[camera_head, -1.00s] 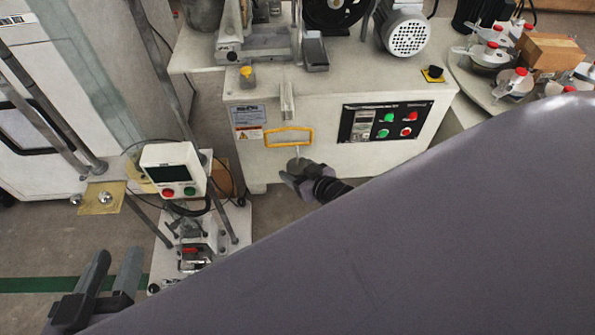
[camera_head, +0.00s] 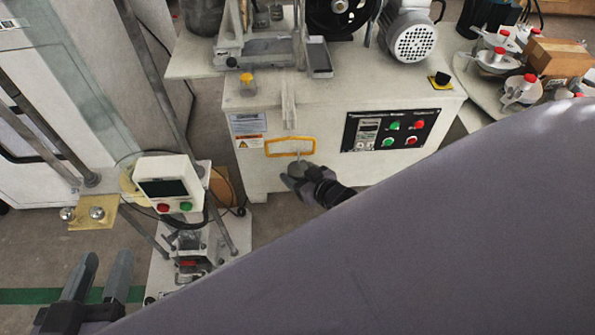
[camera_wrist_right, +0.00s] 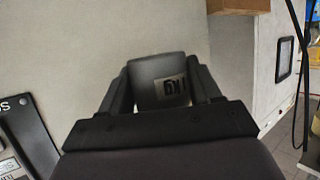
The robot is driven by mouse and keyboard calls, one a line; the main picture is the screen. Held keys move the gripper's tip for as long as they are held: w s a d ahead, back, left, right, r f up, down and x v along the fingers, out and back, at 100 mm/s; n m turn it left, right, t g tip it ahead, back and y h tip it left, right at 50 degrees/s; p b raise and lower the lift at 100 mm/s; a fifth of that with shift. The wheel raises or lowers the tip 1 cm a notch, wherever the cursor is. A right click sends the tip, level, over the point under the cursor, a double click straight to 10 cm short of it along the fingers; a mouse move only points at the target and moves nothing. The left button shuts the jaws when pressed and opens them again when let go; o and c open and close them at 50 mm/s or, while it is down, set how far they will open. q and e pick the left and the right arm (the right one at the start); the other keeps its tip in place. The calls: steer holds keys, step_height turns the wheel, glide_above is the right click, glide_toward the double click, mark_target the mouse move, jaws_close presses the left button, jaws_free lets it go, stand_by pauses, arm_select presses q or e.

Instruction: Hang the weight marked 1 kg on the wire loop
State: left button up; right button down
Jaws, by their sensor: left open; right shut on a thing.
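The wire loop (camera_head: 267,147) is a yellow-orange rectangular frame hanging at the front of the white machine. My right gripper (camera_head: 297,176) is shut on a grey cylindrical weight (camera_head: 299,167), just below the loop. The weight's thin hook points up and overlaps the loop's lower bar in the head view; I cannot tell whether they touch. In the right wrist view the weight (camera_wrist_right: 158,68) sits between the fingers (camera_wrist_right: 163,92), with a "1 KG" label seen upside down. My left gripper (camera_head: 102,276) is open and empty at the lower left.
The white machine (camera_head: 270,185) has a black button panel (camera_head: 388,130) right of the loop. A display box (camera_head: 167,184) stands on a stand to the left. A round table with red-topped items (camera_head: 520,90) and a cardboard box (camera_head: 558,57) is at the upper right. My arm covers the lower right.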

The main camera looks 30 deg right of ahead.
arm_select(q)
steer(key=shift+r, duration=0.25)
arm_select(e)
steer(key=shift+w, duration=0.15)
arm_select(q)
steer(key=shift+s+f, duration=0.1)
steer(key=shift+f, duration=0.2)
arm_select(e)
steer(key=shift+f, duration=0.3)
steer(key=shift+c, duration=0.7)
jaws_free()
steer(key=shift+f, duration=0.1)
steer(key=shift+s+f, duration=0.2)
steer(key=shift+s, duration=0.05)
steer(key=shift+s+r+p, duration=0.3)
steer(key=shift+s+r, duration=0.05)
arm_select(q)
steer(key=d+p, duration=0.1)
steer(key=w+d+n+g+p, duration=0.1)
steer(key=p, duration=0.1)
steer(key=shift+d+h, duration=0.15)
steer(key=shift+h, duration=0.15)
arm_select(e)
steer(key=v, duration=0.6)
steer(key=shift+d, duration=0.1)
